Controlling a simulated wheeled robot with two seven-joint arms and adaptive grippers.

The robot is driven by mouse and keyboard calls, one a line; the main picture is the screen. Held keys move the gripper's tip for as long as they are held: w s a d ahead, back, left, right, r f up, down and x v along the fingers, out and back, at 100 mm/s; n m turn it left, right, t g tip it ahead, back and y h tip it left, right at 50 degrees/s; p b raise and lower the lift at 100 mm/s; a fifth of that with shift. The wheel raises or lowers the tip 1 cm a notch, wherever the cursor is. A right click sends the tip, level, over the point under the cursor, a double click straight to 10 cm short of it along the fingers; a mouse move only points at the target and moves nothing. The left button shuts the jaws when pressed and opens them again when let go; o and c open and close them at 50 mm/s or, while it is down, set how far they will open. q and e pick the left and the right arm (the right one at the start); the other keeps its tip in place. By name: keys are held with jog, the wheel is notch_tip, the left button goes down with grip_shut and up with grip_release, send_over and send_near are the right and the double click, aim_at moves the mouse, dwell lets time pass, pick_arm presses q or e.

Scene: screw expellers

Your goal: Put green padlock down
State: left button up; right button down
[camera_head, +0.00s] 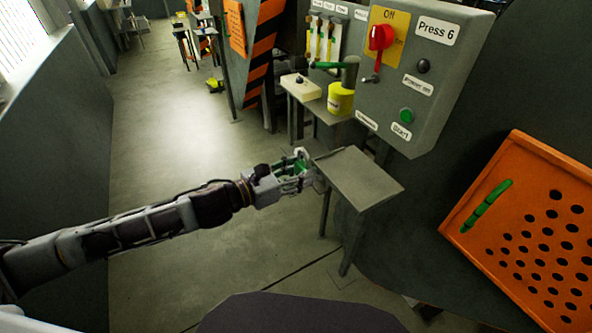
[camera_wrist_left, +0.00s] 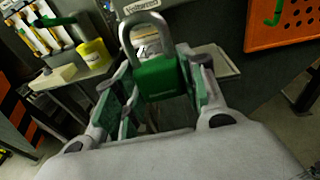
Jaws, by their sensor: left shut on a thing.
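The green padlock (camera_wrist_left: 158,78) with a metal shackle is held between the fingers of my left gripper (camera_wrist_left: 158,92) in the left wrist view, shackle up. In the head view my left gripper (camera_head: 296,172) is beside the left edge of a small grey table (camera_head: 362,178), with a bit of green showing between its fingers. The padlock is largely hidden there by the fingers. In the wrist view the small table (camera_wrist_left: 218,62) lies behind the padlock. My right gripper is not in view.
A control box (camera_head: 420,75) marked Press 6 with a red switch (camera_head: 381,37) hangs above the table. A yellow container (camera_head: 340,99) and a cream box (camera_head: 300,87) stand on another small table behind. An orange perforated panel (camera_head: 530,225) is at the right. The small grey tabletop looks bare.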

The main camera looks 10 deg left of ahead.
pick_arm(q)
jog(key=shift+w+d+f+m+g, duration=0.25)
jog(key=shift+w+f+m+g, duration=0.05)
jog(key=shift+w+f, duration=0.1)
jog(key=shift+w+d+f+m+g+h, duration=0.3)
jog(key=shift+d+f+h, duration=0.1)
jog(key=shift+h, duration=0.1)
jog(key=shift+w+d+f+m+g+h, duration=0.6)
jog(key=shift+w+d+f+m+g, duration=0.2)
jog(key=shift+f+g, duration=0.2)
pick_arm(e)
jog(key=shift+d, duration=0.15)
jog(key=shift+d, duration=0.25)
